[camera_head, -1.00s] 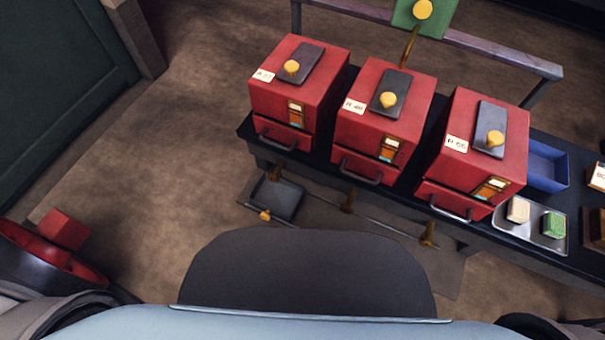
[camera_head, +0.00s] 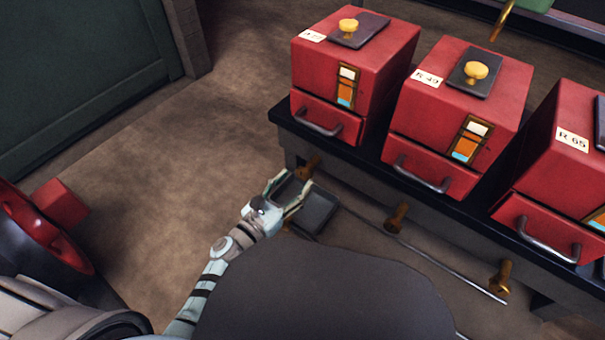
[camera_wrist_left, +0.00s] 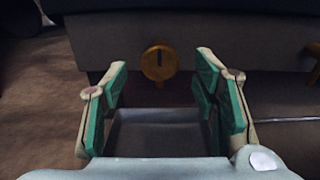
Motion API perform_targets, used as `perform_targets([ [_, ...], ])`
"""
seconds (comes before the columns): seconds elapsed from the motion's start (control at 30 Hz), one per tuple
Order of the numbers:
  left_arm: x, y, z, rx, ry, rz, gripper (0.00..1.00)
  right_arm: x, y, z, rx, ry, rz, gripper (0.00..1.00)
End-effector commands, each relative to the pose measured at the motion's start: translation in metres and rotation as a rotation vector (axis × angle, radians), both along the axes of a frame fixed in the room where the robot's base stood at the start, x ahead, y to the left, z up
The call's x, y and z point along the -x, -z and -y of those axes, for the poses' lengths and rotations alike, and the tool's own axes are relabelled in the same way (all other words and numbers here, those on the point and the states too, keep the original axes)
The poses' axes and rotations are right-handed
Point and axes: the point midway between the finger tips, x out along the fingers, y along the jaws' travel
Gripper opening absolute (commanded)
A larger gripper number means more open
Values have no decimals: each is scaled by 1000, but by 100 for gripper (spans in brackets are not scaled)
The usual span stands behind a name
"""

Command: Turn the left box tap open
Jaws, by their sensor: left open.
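The left box tap (camera_head: 308,167) is a small brass fitting on the front of the bench, below the left red box (camera_head: 342,75). In the left wrist view the tap (camera_wrist_left: 159,62) is a round brass disc with a dark upright mark, lying beyond and between the fingertips. My left gripper (camera_head: 288,186) is open and empty, just in front of and slightly below the tap, apart from it. Its two green-padded fingers show in the wrist view on either side. My right gripper is not in view.
A dark grey tray (camera_head: 320,210) lies below my left gripper. A middle tap (camera_head: 397,216) and a right tap (camera_head: 502,279) sit further along the bench, with a thin rod nearby. Two more red boxes stand on the bench.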

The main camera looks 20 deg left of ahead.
Motion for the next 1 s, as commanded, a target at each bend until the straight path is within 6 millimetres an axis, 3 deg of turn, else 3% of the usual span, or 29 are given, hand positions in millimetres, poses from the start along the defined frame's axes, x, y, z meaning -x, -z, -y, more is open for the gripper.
perform_targets([
  [0.2,-36,2,14,3,-1,-1,54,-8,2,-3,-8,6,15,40],
  [0.53,-43,1,17,2,-1,-3,54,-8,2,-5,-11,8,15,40],
  [0.83,-42,2,16,3,-2,-3,8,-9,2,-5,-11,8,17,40],
  [1.0,-42,2,16,7,-2,-5,5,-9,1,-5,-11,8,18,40],
])
